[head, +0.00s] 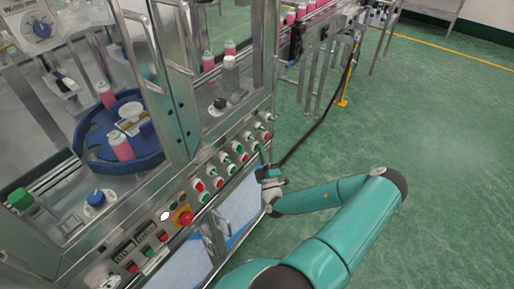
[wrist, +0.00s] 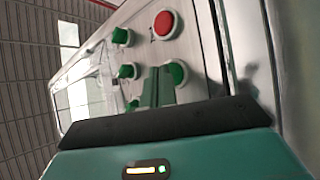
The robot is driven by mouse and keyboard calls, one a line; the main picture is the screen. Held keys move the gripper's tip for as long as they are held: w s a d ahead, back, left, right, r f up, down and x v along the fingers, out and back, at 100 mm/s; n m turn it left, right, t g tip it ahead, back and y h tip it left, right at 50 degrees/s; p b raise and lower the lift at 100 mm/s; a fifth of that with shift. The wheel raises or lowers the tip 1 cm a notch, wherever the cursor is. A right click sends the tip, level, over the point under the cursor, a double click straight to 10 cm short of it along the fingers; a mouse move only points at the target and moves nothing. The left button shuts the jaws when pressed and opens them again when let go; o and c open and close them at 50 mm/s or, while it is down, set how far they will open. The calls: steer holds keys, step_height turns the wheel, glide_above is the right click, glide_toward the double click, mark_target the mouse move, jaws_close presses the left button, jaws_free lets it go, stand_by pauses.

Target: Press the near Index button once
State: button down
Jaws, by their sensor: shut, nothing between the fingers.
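The machine's front control panel carries rows of red and green buttons, including a red one (head: 198,186) and a green one (head: 232,169) in the head view. The labels are too small to read, so I cannot tell which is the near Index button. My gripper (head: 266,166) is beside the far right end of the panel. In the wrist view my gripper's dark green fingers (wrist: 156,88) are together and empty, close to a green button (wrist: 177,72). I cannot tell whether they touch it. A red button (wrist: 167,25) sits above, and a green knob (wrist: 121,36) is to its left.
A red emergency stop on yellow (head: 185,217) sits lower left on the panel. A blue turntable (head: 85,143) with pink bottles is behind the machine's doors. A conveyor (head: 305,25) with pink bottles runs at the back. Green floor at right is clear.

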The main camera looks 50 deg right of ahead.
steer(key=shift+w, duration=0.4)
stand_by(0.3)
steer(key=shift+s, duration=0.8)
steer(key=s, duration=0.5)
steer(key=shift+d, duration=0.3)
stand_by(1.1)
